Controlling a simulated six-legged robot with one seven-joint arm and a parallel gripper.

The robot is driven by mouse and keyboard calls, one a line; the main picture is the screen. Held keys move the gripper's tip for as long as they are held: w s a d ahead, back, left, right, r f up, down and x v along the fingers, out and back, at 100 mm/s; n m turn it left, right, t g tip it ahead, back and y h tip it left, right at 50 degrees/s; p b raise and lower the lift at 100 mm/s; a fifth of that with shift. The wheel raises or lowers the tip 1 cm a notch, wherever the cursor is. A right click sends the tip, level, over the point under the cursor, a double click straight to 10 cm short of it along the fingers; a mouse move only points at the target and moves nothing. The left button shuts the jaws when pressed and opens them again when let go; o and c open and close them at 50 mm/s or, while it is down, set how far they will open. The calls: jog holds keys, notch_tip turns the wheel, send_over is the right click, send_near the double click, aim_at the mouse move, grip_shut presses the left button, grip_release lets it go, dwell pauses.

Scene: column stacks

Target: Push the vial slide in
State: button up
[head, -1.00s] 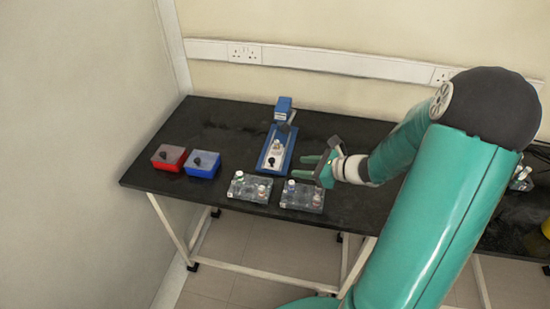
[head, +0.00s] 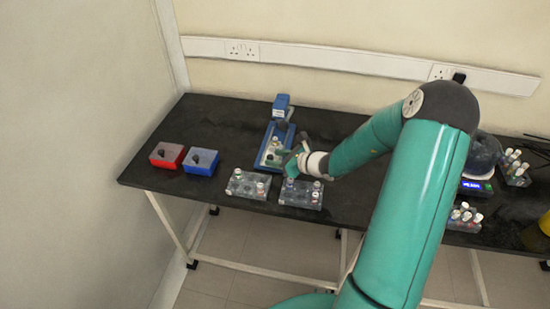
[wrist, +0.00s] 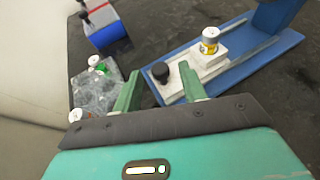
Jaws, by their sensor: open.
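The vial slide (wrist: 205,68) is a pale block on rails in a blue base (wrist: 232,70). It carries a vial (wrist: 210,40) with a white cap and yellow-green label, and a black knob (wrist: 160,72) at its near end. A blue upright block (head: 281,104) stands at the far end of the base. My gripper (wrist: 158,88) is open, with its green fingers on either side of the knob in the picture; I cannot tell whether they touch it. In the head view my gripper (head: 283,158) is over the near end of the base and partly hides the slide.
Two vial racks (head: 247,185) (head: 301,194) stand near the front edge. A red box (head: 167,155) and a blue box (head: 202,162) with dark knobs are to the left. A device with a blue display (head: 475,187) and more vial racks (head: 463,217) are at the right.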

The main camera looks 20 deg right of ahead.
aim_at(280, 144)
jog(key=shift+w+a+f, duration=0.15)
jog(key=shift+w+a, duration=0.15)
jog(key=shift+w, duration=0.1)
jog(key=shift+c, duration=0.4)
grip_shut()
jog(key=w+d, duration=0.1)
jog(key=w, duration=0.1)
jog(key=w+d, duration=0.3)
jog(key=w, duration=0.2)
jog(key=shift+d, duration=0.35)
jog(key=shift+w+d, duration=0.15)
